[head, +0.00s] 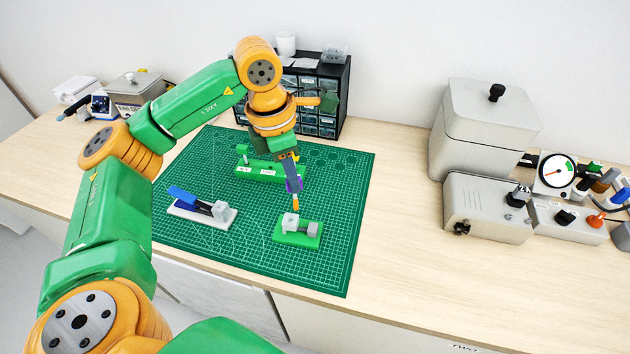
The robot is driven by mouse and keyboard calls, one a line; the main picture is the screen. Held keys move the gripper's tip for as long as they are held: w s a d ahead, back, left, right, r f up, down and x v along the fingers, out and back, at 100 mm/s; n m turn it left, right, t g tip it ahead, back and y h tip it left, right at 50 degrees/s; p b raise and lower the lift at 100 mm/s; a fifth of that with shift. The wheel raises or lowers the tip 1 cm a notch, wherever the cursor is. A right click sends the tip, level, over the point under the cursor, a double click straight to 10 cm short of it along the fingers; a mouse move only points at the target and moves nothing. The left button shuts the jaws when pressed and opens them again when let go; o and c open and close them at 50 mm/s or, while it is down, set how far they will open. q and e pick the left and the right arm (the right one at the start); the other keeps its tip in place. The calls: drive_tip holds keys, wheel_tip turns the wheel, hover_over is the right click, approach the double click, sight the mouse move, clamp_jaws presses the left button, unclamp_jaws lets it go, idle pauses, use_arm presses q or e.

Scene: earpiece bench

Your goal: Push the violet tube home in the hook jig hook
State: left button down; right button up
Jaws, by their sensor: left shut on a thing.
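My left gripper (291,176) points down over the right half of the green cutting mat (340,200). It is shut on the violet tube (294,185), a small violet piece between the jaws. A short orange tip shows just below the tube; I cannot tell what it belongs to. Below it on the mat stands a green-based jig (297,238) with a white block and a grey round part. The orange tip appears a little above the white block; I cannot tell if they touch. No hook shape can be made out. My right gripper is out of view.
A second green jig (268,178) with white labels stands behind the gripper. A blue-handled clamp (200,208) on a white base lies at left. A black drawer cabinet (327,105) stands behind, and grey bench equipment (485,130) at right. The mat's right side is clear.

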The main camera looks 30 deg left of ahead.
use_arm(q)
drive_tip(key=f+b, duration=0.1)
drive_tip(key=a+f+b, duration=0.1)
drive_tip(key=f, duration=0.1)
drive_tip(key=a+f+b, duration=0.1)
drive_tip(key=f+b, duration=0.1)
drive_tip(key=shift+a, duration=0.2)
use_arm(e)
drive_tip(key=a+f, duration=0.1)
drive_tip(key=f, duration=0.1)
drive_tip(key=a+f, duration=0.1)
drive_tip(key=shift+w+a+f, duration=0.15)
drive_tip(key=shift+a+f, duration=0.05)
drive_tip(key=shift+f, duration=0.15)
use_arm(q)
drive_tip(key=shift+d, duration=0.15)
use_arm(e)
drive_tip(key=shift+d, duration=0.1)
use_arm(q)
drive_tip(key=shift+f+b, duration=1.2)
drive_tip(key=shift+f, duration=0.05)
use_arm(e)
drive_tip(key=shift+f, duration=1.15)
use_arm(q)
drive_tip(key=c, duration=0.7)
unclamp_jaws()
